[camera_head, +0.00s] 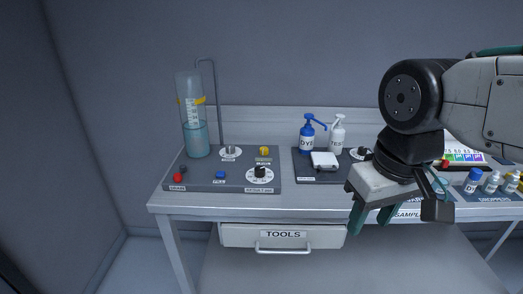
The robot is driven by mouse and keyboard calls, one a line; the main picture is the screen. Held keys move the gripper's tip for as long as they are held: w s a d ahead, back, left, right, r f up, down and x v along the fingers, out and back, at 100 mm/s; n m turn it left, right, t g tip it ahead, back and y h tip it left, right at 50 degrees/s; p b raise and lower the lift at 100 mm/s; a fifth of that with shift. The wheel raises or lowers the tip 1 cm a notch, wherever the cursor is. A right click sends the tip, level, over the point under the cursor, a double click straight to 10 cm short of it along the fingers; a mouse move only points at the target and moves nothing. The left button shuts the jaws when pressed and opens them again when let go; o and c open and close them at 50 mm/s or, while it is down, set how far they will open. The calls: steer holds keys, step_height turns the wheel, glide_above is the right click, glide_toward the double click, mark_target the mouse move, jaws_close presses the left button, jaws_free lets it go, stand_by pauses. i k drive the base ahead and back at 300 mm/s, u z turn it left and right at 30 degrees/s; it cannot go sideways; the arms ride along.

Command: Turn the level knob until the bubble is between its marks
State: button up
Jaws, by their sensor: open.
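My gripper (372,219) is open and empty, its teal fingers pointing down in front of the bench's front edge. A black knob on a white dial (359,153) is on the middle panel, beside a small white-topped device (324,160) and just left of my gripper, which hides part of that panel. Another black knob on a white dial (260,173) is on the left panel, with a grey knob (231,151) behind it. The labels are too small to tell which is the level knob. I cannot make out the bubble or its marks.
The left panel (205,182) carries a clear cylinder of bluish liquid (195,140), a bent pipe, and red, blue and yellow controls. Blue (307,140) and white (337,135) pump bottles stand behind the white-topped device. Small bottles (490,182) stand at right. The TOOLS drawer (240,236) is below.

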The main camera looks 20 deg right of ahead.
mark_target(263, 150)
steer(key=k, duration=0.65)
steer(key=u, duration=0.5)
steer(key=i, duration=0.55)
steer(key=u, duration=0.7)
steer(key=i, duration=0.7)
steer(key=z, duration=0.8)
steer(key=i, duration=0.55)
steer(key=z, duration=0.6)
